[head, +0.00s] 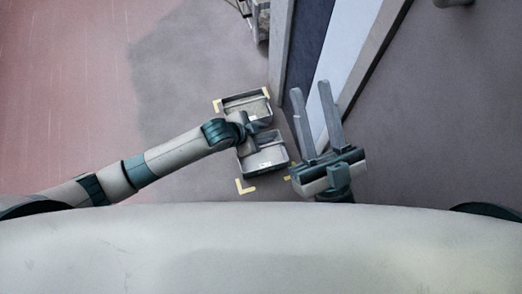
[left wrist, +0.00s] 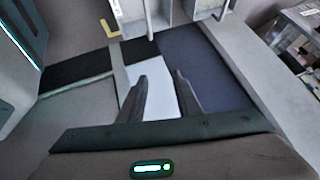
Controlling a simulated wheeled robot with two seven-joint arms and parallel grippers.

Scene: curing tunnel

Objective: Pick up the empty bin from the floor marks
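The grey bin (head: 265,168) sits on the floor in the head view, between yellow corner marks (head: 245,187). Its visible inside looks empty, and my left gripper hides its middle. My left gripper (head: 255,127) appears over the bin in the head view; its height above it is unclear. In the left wrist view its two fingers (left wrist: 161,77) are apart with nothing between them. Part of the bin (left wrist: 188,10) shows at that view's top edge, beyond the fingertips. My right gripper (head: 310,88) is open and empty, to the right of the bin.
A long structure with a dark blue band (head: 308,40) and a pale band (head: 343,60) runs along the bin's right side. Another object (head: 260,20) stands at the top. The floor left of the bin is clear.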

